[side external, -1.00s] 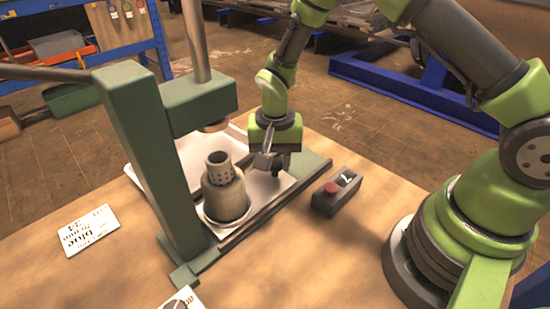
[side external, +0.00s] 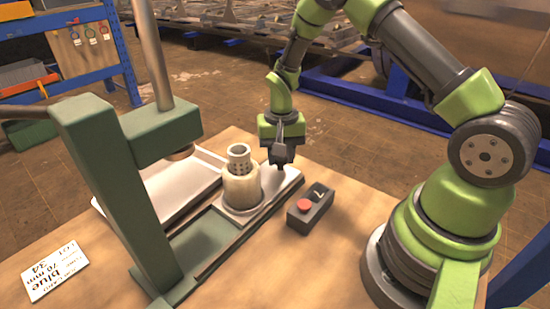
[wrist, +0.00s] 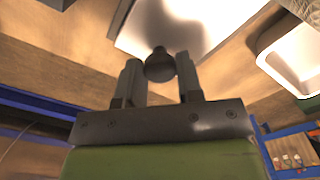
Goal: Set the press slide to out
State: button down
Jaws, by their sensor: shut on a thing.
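The press slide (side external: 277,187) is a light plate in the rails of the green press (side external: 85,165). It sits at the right end of the rails, clear of the press head. A pale cylindrical holder with a perforated grey sleeve (side external: 241,182) stands upright on it. The green bed (side external: 205,238) under the head is bare. My gripper (side external: 281,157) is at the slide's far right end, shut on its dark knob. In the wrist view the round knob (wrist: 159,66) sits between the two fingers, with the slide's pale plate (wrist: 140,35) beyond.
A dark control box with a red button (side external: 304,205) stands close in front of the slide. A pale tray (side external: 150,205) lies behind the rails. A printed card (side external: 54,273) lies at the front left. The table front is mostly clear.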

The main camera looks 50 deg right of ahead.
jog(key=shift+d, duration=0.3)
jog(key=c, duration=0.8)
grip_release()
jog(key=shift+a, duration=0.1)
notch_tip(320, 180, up, 10)
jog(key=s+a+r+n+t, duration=0.1)
jog(key=s+a+r+t, duration=0.2)
jog(key=r, duration=0.4)
jog(key=s+a+r+n+t, duration=0.1)
jog(key=s+a+r, duration=0.2)
jog(key=s+r, duration=0.3)
jog(key=s+a+r+n+t, duration=0.1)
jog(key=s, duration=0.2)
jog(key=s+a+r+n+t+y, duration=0.1)
jog(key=s, duration=0.2)
jog(key=s+a+r+n+t+y, duration=0.1)
jog(key=s, duration=0.2)
jog(key=shift+s+a+r, duration=0.25)
jog(key=shift+s, duration=0.1)
